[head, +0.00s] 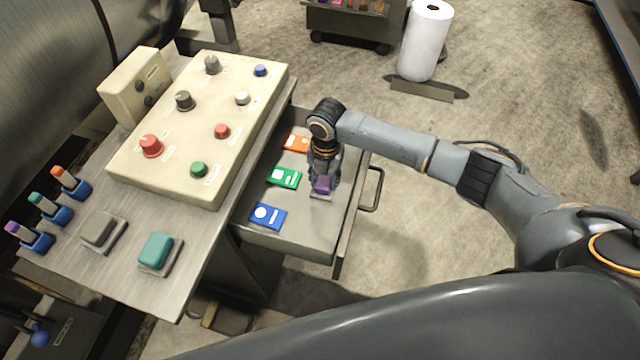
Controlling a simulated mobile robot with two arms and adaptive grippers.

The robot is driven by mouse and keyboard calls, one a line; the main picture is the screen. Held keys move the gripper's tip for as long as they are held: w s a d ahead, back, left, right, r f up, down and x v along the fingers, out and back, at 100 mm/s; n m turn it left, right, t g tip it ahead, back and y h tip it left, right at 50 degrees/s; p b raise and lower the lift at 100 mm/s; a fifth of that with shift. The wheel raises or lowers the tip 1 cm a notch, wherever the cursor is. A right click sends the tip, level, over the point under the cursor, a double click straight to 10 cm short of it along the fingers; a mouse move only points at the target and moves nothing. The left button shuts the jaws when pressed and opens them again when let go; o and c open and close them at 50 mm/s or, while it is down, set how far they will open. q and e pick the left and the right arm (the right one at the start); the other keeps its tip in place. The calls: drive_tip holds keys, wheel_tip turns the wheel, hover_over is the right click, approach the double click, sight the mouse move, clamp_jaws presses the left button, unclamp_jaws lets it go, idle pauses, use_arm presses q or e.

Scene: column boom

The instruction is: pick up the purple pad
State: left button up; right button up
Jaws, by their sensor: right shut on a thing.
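The purple pad (322,186) is in the open drawer (290,238), toward its right side. My right gripper (323,178) points down over it and is shut on it. The gripper and wrist hide part of the pad. A grey base shows just below the pad; I cannot tell whether the pad is clear of it. My left gripper is not in view.
The drawer also holds orange (296,143), green (284,178) and blue (267,216) cards. Left of it, the worktop carries a control panel (235,120), a teal pad (157,250), a grey pad (100,230) and several markers. The drawer handle (376,190) juts out right.

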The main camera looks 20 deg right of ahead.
sight(324, 181)
drive_tip(key=shift+s+f, duration=0.3)
drive_tip(key=shift+s, duration=0.05)
drive_tip(key=shift+r, duration=0.2)
drive_tip(key=r, duration=1)
drive_tip(key=shift+w, duration=0.2)
